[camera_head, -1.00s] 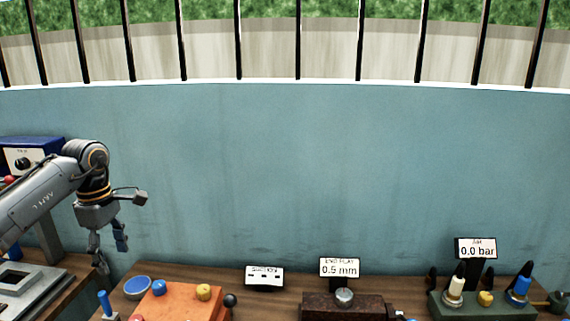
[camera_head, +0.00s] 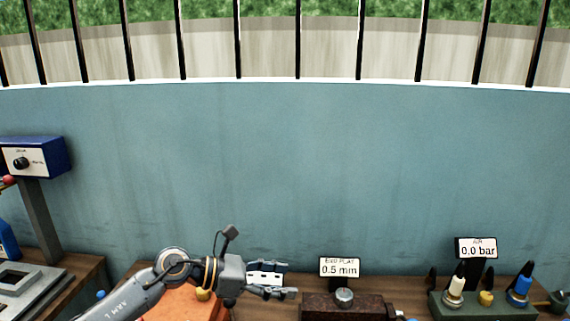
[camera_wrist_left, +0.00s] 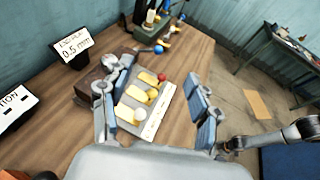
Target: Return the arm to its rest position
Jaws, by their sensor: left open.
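My left gripper (camera_head: 286,279) reaches in from the lower left of the head view, above the bench and in front of the white card sign (camera_head: 265,267). Its fingers point right, spread apart, with nothing between them. In the left wrist view the open left gripper (camera_wrist_left: 150,96) spans a grey plate (camera_wrist_left: 160,113) with yellow pieces and red and white knobs; it appears to be above the plate. A grey jointed arm, seemingly my right one with its gripper (camera_wrist_left: 229,146), shows at the right of that view, too small to read its jaws.
The orange block (camera_head: 190,303) is partly behind my left arm. The brown block (camera_head: 330,308) with a round knob and the "0.5 mm" sign (camera_head: 340,268) stand to the gripper's right. The blue wall (camera_head: 300,170) is bare.

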